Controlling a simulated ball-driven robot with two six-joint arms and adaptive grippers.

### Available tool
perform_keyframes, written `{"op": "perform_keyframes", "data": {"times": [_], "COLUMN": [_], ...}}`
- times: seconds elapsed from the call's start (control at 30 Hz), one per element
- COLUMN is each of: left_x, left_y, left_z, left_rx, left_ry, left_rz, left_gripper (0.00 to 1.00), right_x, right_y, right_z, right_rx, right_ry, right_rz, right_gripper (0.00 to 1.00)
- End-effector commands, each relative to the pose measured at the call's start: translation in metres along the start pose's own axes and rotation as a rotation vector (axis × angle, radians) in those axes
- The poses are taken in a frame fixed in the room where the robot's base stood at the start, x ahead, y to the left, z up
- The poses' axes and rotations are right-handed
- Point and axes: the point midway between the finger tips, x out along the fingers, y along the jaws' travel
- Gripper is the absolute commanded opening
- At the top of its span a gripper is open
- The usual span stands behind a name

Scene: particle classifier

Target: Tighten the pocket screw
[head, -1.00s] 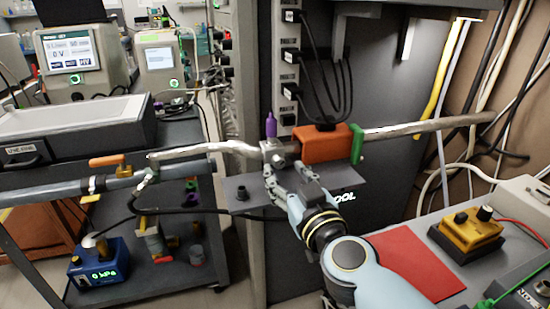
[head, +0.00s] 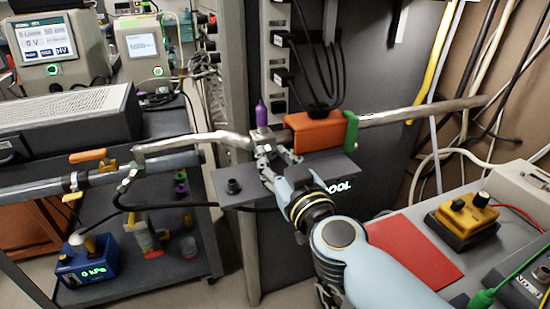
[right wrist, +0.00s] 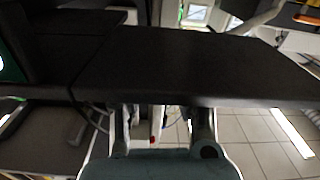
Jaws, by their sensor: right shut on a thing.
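A purple pointed piece (head: 262,113) stands upright beside the orange block (head: 313,133) on the pale pipe (head: 400,114). I cannot tell if it is the pocket screw. A small grey metal fitting (head: 262,135) sits directly below it. My right gripper (head: 266,155) reaches up from the lower right, its jaws shut at this fitting. In the right wrist view, a dark plate (right wrist: 170,62) hides the tips of both fingers (right wrist: 165,125), so their exact grasp does not show. My left gripper is not in view.
The dark plate (head: 232,199) lies just below the pipe, with a black knob (head: 234,186) on it. A green clip (head: 351,131) ends the orange block. Cables hang from the grey column.

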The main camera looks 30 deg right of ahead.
Motion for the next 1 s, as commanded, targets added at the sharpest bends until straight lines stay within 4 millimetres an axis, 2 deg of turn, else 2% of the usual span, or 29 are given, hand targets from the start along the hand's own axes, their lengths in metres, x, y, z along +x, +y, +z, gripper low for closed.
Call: {"op": "perform_keyframes", "data": {"times": [0.37,1.0], "left_x": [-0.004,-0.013], "left_y": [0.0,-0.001], "left_z": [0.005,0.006], "left_rx": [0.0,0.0], "left_ry": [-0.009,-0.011], "left_rz": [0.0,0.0], "left_gripper": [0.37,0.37], "right_x": [0.0,0.0], "right_y": [0.0,-0.001], "right_z": [0.0,0.0], "right_rx": [0.088,0.523], "right_ry": [0.001,0.01], "right_rz": [-0.001,0.001], "right_gripper": [0.0,0.0]}}
